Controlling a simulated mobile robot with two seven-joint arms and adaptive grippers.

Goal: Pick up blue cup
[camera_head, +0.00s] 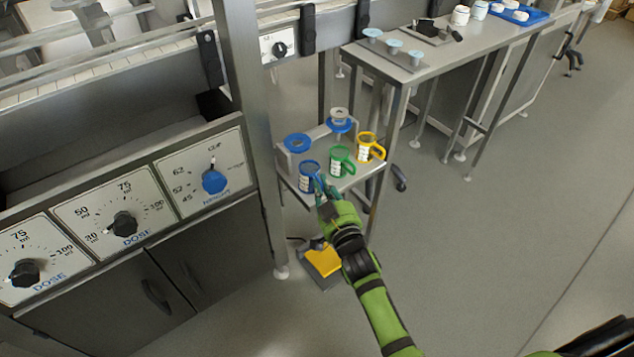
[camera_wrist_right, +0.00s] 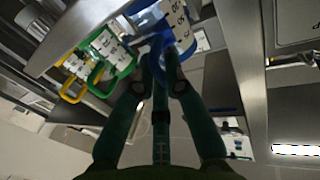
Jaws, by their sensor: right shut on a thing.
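The blue cup (camera_head: 308,178) stands on a small grey shelf (camera_head: 345,183), at its near left corner. It has a white label with dark marks. My right gripper (camera_head: 324,187) is at the right side of the cup, shut on its handle. In the right wrist view the cup (camera_wrist_right: 180,28) is at the top centre, and the two fingertips (camera_wrist_right: 161,68) close on its blue handle. The cup appears upright and still at shelf height; a clear gap under it cannot be seen. My left gripper is not in view.
A green cup (camera_head: 341,161) and a yellow cup (camera_head: 370,147) stand to the right on the shelf. Blue ring-shaped parts (camera_head: 297,143) sit behind. A metal post (camera_head: 250,120) rises close on the left. A yellow pedal (camera_head: 323,262) is on the floor below. Open floor lies to the right.

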